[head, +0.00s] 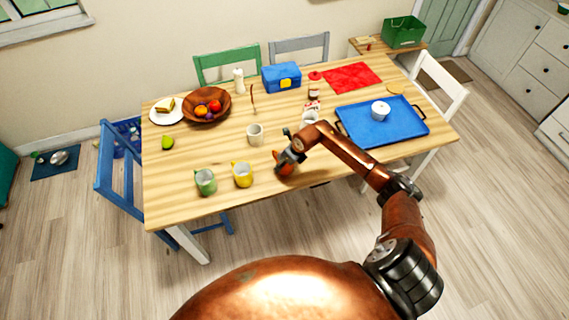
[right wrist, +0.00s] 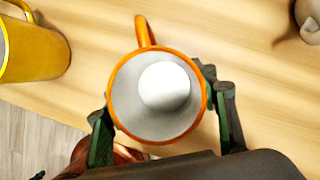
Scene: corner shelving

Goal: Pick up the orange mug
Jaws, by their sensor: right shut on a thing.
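The orange mug (head: 284,169) stands near the front edge of the wooden table, partly hidden by my right gripper (head: 291,157). In the right wrist view I look down into the orange mug (right wrist: 128,98), with its white inside and its handle pointing up in the picture. A bright white round patch shows inside; I cannot tell if it is the mug's bottom. The fingers of my right gripper (right wrist: 164,125) lie on both sides of the mug and are shut on it. I cannot tell whether it is clear of the table. My left gripper is not in view.
A yellow mug (head: 242,175) and a green mug (head: 205,182) stand left of the orange mug. A pale mug (head: 255,134) stands behind. A blue tray (head: 405,127) lies to the right, a fruit bowl (head: 190,113) far left. The table's front edge is close.

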